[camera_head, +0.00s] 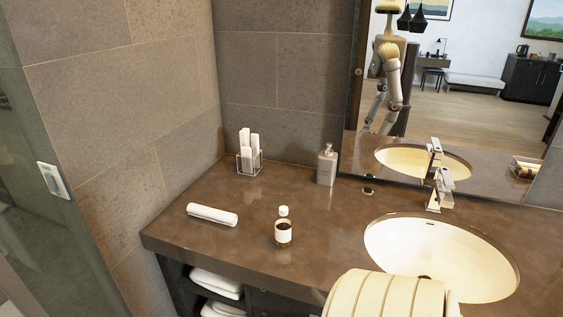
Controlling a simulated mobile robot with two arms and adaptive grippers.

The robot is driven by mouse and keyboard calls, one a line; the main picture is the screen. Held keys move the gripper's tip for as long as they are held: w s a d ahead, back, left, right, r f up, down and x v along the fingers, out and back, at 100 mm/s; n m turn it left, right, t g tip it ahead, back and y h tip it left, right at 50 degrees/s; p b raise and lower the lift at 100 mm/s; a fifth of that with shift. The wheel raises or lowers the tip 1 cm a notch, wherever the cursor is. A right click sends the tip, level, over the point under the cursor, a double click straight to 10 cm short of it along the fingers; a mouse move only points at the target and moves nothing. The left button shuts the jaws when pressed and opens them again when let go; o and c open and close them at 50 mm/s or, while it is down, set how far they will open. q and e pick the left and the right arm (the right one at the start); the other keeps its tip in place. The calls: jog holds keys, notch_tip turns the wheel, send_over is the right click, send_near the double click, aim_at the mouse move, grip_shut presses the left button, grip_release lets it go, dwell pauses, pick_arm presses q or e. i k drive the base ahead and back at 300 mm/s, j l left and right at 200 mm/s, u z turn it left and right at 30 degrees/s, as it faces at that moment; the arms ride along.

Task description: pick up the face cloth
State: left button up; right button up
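The face cloth (212,214) is a white, rolled cloth. It lies on the left part of the brown vanity counter (185,243), near the front edge, and nothing touches it. Neither of my grippers shows directly in the head view. A cream, ribbed part of my own body rises at the bottom edge, in front of the sink, well to the right of the cloth.
A small bottle (283,233) stands right of the cloth. A clear holder with white items (250,161) and a soap dispenser (327,166) stand at the back. The sink (440,262) and faucet (434,178) are at right. Folded towels (217,283) lie under the counter.

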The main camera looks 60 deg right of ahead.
aim_at(223, 217)
jog(key=z, duration=1.4)
